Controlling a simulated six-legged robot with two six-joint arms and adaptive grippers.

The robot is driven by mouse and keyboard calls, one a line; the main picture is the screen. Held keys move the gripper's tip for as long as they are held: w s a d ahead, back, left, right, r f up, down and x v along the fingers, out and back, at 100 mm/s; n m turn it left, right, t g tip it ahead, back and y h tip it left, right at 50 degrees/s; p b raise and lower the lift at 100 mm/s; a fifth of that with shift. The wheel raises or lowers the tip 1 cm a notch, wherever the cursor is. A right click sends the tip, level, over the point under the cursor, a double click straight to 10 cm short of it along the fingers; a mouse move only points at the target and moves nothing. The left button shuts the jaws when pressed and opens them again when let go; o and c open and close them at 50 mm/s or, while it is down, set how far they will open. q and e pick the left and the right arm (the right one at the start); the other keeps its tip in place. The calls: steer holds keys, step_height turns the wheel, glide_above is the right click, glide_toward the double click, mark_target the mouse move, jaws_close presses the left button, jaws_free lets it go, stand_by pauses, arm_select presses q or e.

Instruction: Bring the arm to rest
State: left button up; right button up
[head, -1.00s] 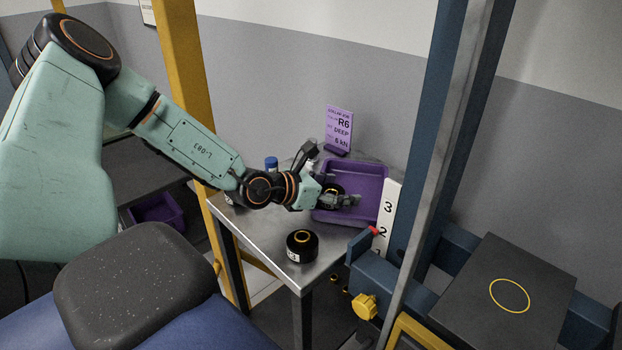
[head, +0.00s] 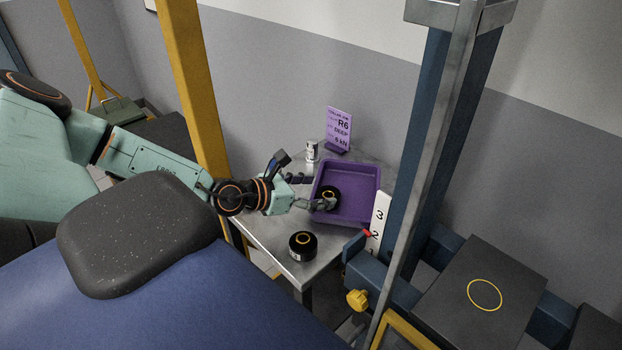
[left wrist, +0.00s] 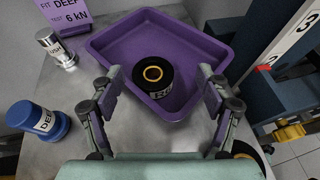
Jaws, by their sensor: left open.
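My left arm (head: 150,160) reaches in from the left in the head view. My left gripper (head: 307,191) is open at the left edge of the purple tray (head: 355,178). In the left wrist view its two fingers (left wrist: 158,95) stand apart with nothing held between them. A black cylinder with a yellow ring (left wrist: 152,80) stands in the tray, beyond the fingertips; it also shows in the head view (head: 330,191), partly covered by a finger. My right gripper is in neither view.
A second black cylinder (head: 302,246) stands on the metal table (head: 262,232) in front of the tray. A silver piece (left wrist: 55,48) and a blue-topped piece (left wrist: 40,120) stand left of the tray. A purple sign (head: 339,128) stands behind. A blue press frame (head: 425,130) rises at right.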

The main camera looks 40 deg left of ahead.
arm_select(q)
steer(key=shift+p+v, duration=0.6)
steer(key=shift+v, duration=0.25)
steer(key=shift+w+d+f, duration=0.1)
steer(key=shift+w, duration=0.1)
